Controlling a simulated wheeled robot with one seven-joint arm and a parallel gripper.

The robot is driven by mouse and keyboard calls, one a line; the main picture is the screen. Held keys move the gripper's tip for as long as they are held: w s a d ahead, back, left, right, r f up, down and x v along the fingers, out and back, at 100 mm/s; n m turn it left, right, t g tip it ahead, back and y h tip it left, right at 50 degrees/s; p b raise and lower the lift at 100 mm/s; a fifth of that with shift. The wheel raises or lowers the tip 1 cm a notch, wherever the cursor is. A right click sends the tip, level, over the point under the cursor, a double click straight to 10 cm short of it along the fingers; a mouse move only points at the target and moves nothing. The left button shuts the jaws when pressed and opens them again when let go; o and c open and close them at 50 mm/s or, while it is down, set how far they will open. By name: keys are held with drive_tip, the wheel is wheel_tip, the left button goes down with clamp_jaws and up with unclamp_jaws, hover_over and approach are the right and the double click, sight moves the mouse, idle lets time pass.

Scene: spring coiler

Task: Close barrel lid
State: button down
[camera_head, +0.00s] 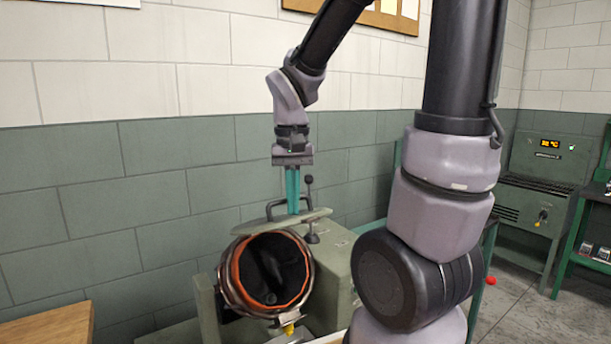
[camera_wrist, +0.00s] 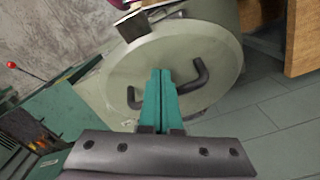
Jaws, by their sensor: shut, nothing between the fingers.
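The barrel (camera_head: 270,272) lies with its orange-rimmed mouth facing me in the head view, and its dark inside shows. Its grey-green lid (camera_head: 262,227) is raised above the mouth, close to level and seen nearly edge-on, so the barrel stands open. The lid has a dark bent handle (camera_head: 277,207). In the wrist view the round lid face (camera_wrist: 150,75) fills the middle, with the handle (camera_wrist: 192,78) on it. My gripper (camera_head: 292,211) points down over the lid by the handle, its teal fingers shut and empty. In the wrist view the fingers (camera_wrist: 157,75) overlap the lid; contact cannot be told.
A green machine body (camera_head: 335,285) with a black-knobbed lever (camera_head: 309,195) stands right of the barrel. A wooden surface (camera_head: 50,328) is at lower left. A block wall is behind. A cabinet with a lit display (camera_head: 545,150) stands far right.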

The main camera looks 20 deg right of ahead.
drive_tip(key=shift+s+d+f, duration=0.1)
drive_tip(key=shift+s+f, duration=0.3)
drive_tip(key=shift+f, duration=0.35)
drive_tip(key=shift+f, duration=0.15)
drive_tip(key=f, duration=0.2)
drive_tip(key=s+f, duration=0.1)
drive_tip(key=f, duration=0.1)
drive_tip(key=shift+s+d+f, duration=0.1)
drive_tip(key=shift+d+f, duration=0.05)
drive_tip(key=shift+f, duration=0.05)
